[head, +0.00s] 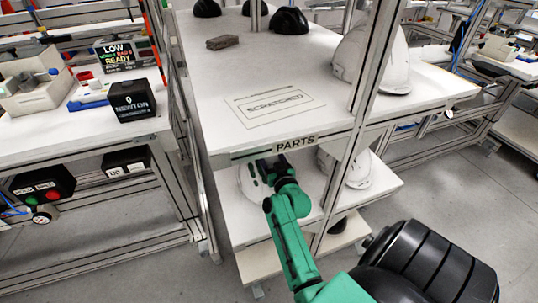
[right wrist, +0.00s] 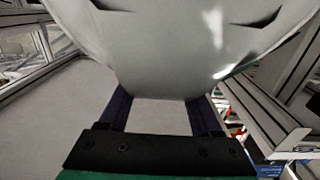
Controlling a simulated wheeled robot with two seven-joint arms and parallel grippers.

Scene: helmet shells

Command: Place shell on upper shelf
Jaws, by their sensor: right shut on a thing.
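My right gripper (head: 266,168) reaches in under the upper shelf (head: 240,80), at the lower shelf (head: 225,205). It is shut on a white helmet shell (right wrist: 190,50), which fills the top of the right wrist view, with its edge between the two fingers (right wrist: 160,112). In the head view this shell (head: 249,186) is partly hidden by the gripper and the shelf edge. Another white shell (head: 356,168) sits to the right on the lower shelf, behind a post. Large white shells (head: 392,68) stand on the upper shelf at the right. My left gripper is out of view.
The upper shelf has a clear marked rectangle (head: 275,106), a grey block (head: 222,42) and dark shells (head: 288,20) at the back. A metal post (head: 366,90) and the PARTS-labelled front edge (head: 295,144) stand close to my arm. A workbench (head: 60,125) is at the left.

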